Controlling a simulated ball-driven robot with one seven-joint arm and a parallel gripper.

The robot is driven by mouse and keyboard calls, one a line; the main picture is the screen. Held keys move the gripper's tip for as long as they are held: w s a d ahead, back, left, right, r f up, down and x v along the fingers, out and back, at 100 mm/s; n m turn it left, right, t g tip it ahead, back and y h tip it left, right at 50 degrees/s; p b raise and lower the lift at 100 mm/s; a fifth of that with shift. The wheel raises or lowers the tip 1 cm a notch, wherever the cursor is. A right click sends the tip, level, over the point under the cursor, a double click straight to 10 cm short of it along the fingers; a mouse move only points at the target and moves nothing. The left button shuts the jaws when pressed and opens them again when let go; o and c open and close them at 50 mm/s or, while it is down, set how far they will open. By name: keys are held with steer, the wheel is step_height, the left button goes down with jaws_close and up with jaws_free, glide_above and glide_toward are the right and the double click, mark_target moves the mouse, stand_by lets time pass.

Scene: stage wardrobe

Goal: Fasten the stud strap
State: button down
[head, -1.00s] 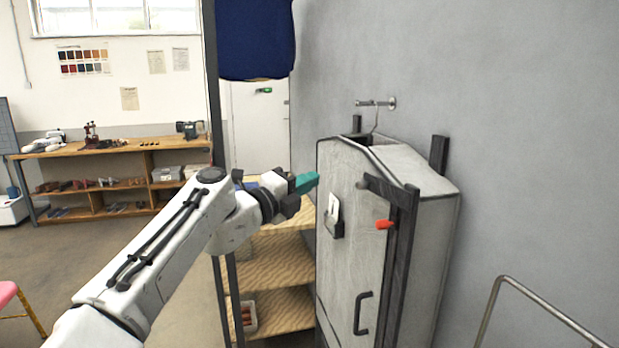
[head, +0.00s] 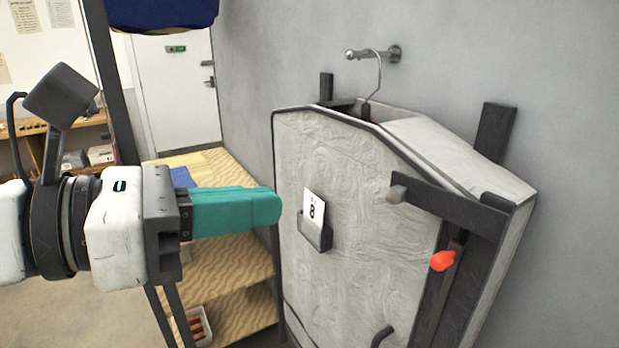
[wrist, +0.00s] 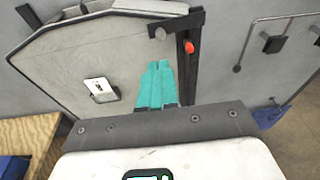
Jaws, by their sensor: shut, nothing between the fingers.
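A pale grey garment bag (head: 340,190) with dark edging hangs from a hanger by the wall. A dark strap (head: 445,208) crosses its upper right front, with a grey stud-like knob (head: 396,194) at the strap's left end. The strap (wrist: 182,22) and knob (wrist: 157,32) also show in the wrist view. Whether the knob is pressed onto anything is unclear. A red tab (head: 442,260) sits below the strap on a dark vertical band. My gripper (head: 276,207) has teal fingers, shut and empty, left of the bag's card pocket in the head view. In the wrist view its fingertips (wrist: 158,64) point toward the knob, apparently apart from it.
A card pocket (head: 314,232) and a dark handle (head: 382,336) are on the bag's front. A metal wall hook (head: 375,54) holds the hanger. Wooden shelves (head: 230,262) stand left of the bag, below a hanging blue garment (head: 160,12).

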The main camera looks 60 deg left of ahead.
steer(key=p, duration=0.5)
glide_toward(386, 197)
steer(key=x, duration=0.5)
steer(key=shift+w+d+r, duration=0.25)
steer(key=shift+d+r, duration=0.05)
steer(key=shift+d, duration=0.1)
steer(key=shift+w+f, duration=0.2)
steer(key=shift+w, duration=0.4)
steer(key=shift+w+f, duration=0.1)
steer(key=shift+f, duration=0.05)
steer(key=shift+w+a+f+b, duration=0.2)
steer(key=shift+w+b, duration=0.2)
steer(key=shift+b, duration=0.55)
steer(key=shift+w+a+r+b, duration=0.4)
steer(key=shift+w+b, duration=0.25)
steer(key=shift+b, duration=0.2)
